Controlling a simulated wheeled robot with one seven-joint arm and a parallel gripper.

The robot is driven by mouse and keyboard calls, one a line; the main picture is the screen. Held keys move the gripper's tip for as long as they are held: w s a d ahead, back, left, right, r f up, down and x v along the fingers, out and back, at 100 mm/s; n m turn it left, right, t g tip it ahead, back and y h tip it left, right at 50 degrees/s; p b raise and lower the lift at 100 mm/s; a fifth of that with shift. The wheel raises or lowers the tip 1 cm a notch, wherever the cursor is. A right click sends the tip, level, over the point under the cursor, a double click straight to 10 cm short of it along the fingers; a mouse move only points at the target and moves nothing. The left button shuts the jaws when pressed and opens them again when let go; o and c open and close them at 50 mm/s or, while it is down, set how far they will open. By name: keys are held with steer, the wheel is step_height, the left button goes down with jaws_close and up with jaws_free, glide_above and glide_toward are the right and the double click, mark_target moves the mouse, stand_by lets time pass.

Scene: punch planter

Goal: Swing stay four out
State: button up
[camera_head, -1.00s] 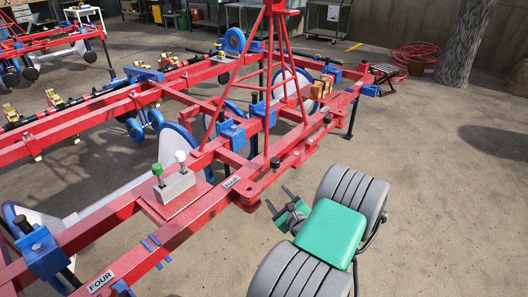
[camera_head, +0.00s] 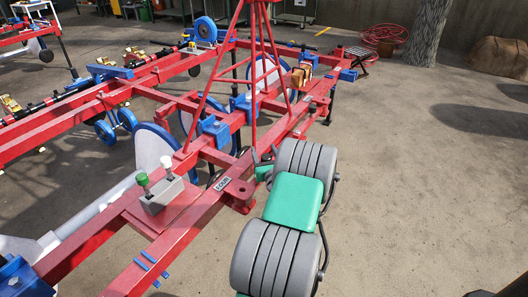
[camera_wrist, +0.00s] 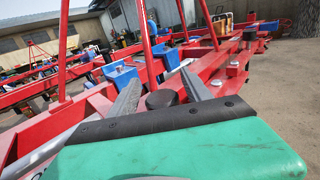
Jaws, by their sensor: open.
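The red planter frame (camera_head: 185,232) runs diagonally through the head view. A small white label (camera_head: 222,184) on its near beam appears to read FOUR, but the print is too small to be sure. Which part is the stay I cannot tell. My gripper (camera_head: 264,157) is beside the near beam in the head view, partly hidden by my arm. In the wrist view my gripper (camera_wrist: 161,96) has its two grey fingers spread apart. A black round knob (camera_wrist: 162,99) shows between them, above the red beam. Contact with it cannot be told.
A box with a green and a white lever knob (camera_head: 162,194) sits on the frame to the left. A red lattice mast (camera_head: 218,78) rises near my gripper. Blue clamps (camera_head: 214,130) line the beams. Open concrete floor (camera_head: 420,200) lies to the right.

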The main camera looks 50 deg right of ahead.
steer(key=shift+w+d, duration=0.1)
jaws_close()
stand_by(0.6)
stand_by(0.8)
